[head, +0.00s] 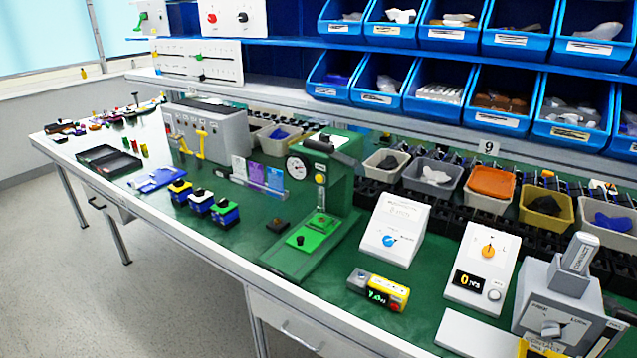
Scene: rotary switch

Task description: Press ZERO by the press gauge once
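A green press (338,185) stands on the bench near the middle of the head view. A round white dial gauge (298,167) is on its left side, with a small yellow round part (320,179) beside it. The press has a bright green plate (313,232) on its base. No ZERO label is readable on any of these. Neither of my grippers is in view.
A white box with a blue knob (390,240), a white box with an orange knob (488,251) and a grey switch unit (550,312) stand to the right. Bins (490,186) line the back. Green bench shows between items.

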